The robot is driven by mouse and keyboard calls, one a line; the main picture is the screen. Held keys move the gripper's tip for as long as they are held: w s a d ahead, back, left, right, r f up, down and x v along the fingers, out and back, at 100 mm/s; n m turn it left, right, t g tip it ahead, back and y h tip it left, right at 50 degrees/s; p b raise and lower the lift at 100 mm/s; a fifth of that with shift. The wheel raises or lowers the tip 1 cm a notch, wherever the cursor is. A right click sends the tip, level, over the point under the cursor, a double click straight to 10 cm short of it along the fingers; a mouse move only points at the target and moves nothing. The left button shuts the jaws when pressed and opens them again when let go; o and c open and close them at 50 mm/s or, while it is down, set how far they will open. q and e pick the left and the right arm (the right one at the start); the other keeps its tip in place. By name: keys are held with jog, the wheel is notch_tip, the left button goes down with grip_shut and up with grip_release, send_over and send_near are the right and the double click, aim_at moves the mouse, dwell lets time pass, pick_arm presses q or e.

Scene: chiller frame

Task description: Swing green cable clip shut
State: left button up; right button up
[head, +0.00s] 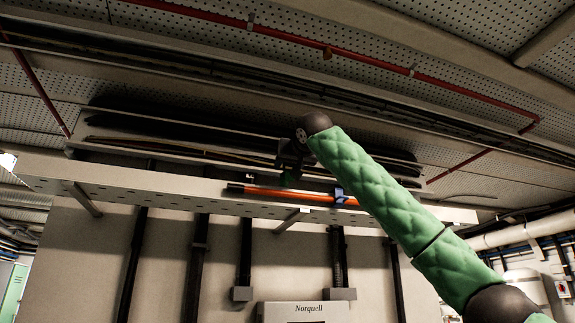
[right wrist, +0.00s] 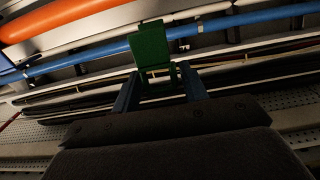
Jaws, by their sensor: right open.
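The green cable clip (right wrist: 150,47) shows in the right wrist view as an upright green plate with a narrower part below it. In the head view only a dark green bit of it (head: 289,180) shows under my right gripper (head: 292,163). In the right wrist view the two blue fingers of my right gripper (right wrist: 160,84) are apart, with the lower part of the clip between or just beyond their tips. I cannot tell whether they touch it, or how far its flap is swung. My left gripper is in neither view.
An orange tube (head: 290,194) runs along the perforated tray (head: 150,198), with a blue clip (head: 340,196) near its right end. In the right wrist view a blue pipe (right wrist: 95,58) runs close by the green clip. Dark cables (head: 160,150) lie behind. Red pipes cross the ceiling.

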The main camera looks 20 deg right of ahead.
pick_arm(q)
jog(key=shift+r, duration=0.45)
pick_arm(e)
jog(key=shift+w, duration=0.45)
jog(key=shift+c, duration=0.2)
